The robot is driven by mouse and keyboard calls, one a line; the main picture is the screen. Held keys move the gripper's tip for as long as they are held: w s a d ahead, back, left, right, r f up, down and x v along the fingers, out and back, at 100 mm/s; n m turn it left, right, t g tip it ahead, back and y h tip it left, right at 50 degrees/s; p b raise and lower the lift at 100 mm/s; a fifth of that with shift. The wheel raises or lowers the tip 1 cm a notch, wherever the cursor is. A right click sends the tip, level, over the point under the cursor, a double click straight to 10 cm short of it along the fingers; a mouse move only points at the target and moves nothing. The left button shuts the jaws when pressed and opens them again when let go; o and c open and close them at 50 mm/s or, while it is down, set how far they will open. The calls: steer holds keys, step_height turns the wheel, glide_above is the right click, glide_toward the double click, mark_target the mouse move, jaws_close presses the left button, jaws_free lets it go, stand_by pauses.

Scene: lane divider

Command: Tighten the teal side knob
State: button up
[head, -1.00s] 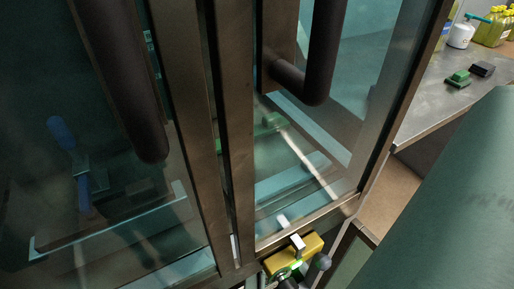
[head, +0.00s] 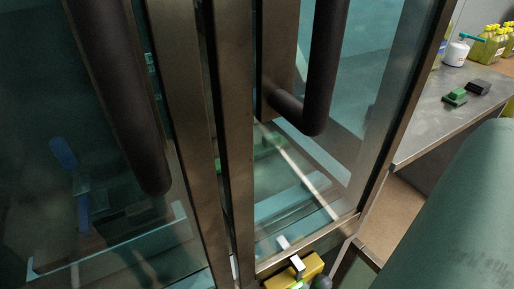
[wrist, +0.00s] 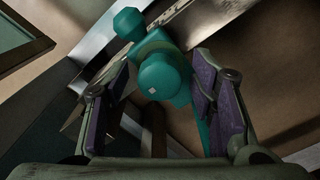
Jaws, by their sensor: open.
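In the wrist view, a teal fitting (wrist: 187,112) fills the middle. It has a large rounded knob (wrist: 165,82) with a small pale square on its face, and a smaller faceted teal knob (wrist: 130,23) beyond it at upper left. I cannot tell for certain which is the side knob. My gripper (wrist: 160,68) is open, its purple-padded fingers on either side of the large knob. Gaps show on both sides in the picture; depth and contact are unclear. The head view does not clearly show my gripper or the teal fitting.
Glass doors with dark handles (head: 318,75) and brown metal frames fill most of the head view. A yellow block (head: 308,272) is cut off at the bottom edge. A grey counter (head: 425,115) at right carries a green block (head: 454,97), a dark block (head: 478,87) and bottles.

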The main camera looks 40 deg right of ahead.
step_height(320, 180, up, 12)
stand_by(0.5)
stand_by(0.6)
